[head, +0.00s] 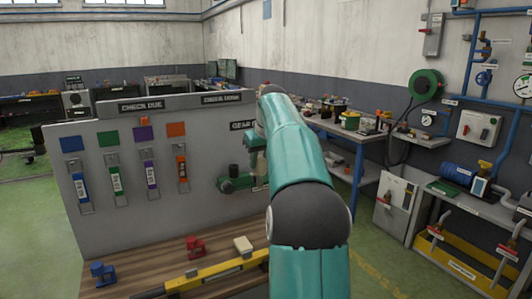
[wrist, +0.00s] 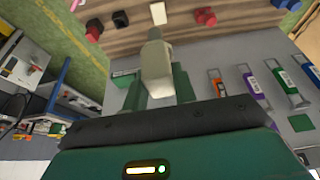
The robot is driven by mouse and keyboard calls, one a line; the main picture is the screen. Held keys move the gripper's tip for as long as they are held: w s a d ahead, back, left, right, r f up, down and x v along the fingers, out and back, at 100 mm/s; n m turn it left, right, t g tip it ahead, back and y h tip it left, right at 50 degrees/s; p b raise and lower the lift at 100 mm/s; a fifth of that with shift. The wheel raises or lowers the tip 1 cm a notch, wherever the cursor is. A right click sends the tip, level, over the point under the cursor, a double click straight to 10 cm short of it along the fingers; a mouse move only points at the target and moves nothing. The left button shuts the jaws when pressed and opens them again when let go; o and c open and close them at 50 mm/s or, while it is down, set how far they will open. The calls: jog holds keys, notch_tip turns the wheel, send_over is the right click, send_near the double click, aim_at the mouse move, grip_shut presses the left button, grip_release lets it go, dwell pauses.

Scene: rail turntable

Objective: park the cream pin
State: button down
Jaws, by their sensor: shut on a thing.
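My gripper (wrist: 158,88) shows in the wrist view, its dark green fingers shut on the cream pin (wrist: 155,62). The pin is a pale, rounded piece with a narrower greyish end pointing to the top of the picture. It looks clear of the wooden bench. Those strips also show at the right of the wrist view.
The wooden bench top (head: 135,275) holds a blue block (head: 103,272), a red block (head: 195,246), a cream block (head: 243,246) and a yellow bar (head: 205,280). A blue-framed workbench (head: 365,150) stands behind at the right. Green floor is open at the left.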

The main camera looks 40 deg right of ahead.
jog(key=w+a+f+n, duration=0.1)
jog(key=w+a+f, duration=0.2)
jog(key=a+f, duration=1.7)
jog(key=w+a+f+n+y, duration=0.1)
jog(key=w+a+f, duration=0.3)
jog(key=a+f, duration=1.5)
jog(key=a+n, duration=0.1)
jog(key=a, duration=0.2)
jog(key=shift+w+f, duration=0.25)
jog(key=shift+f, duration=0.15)
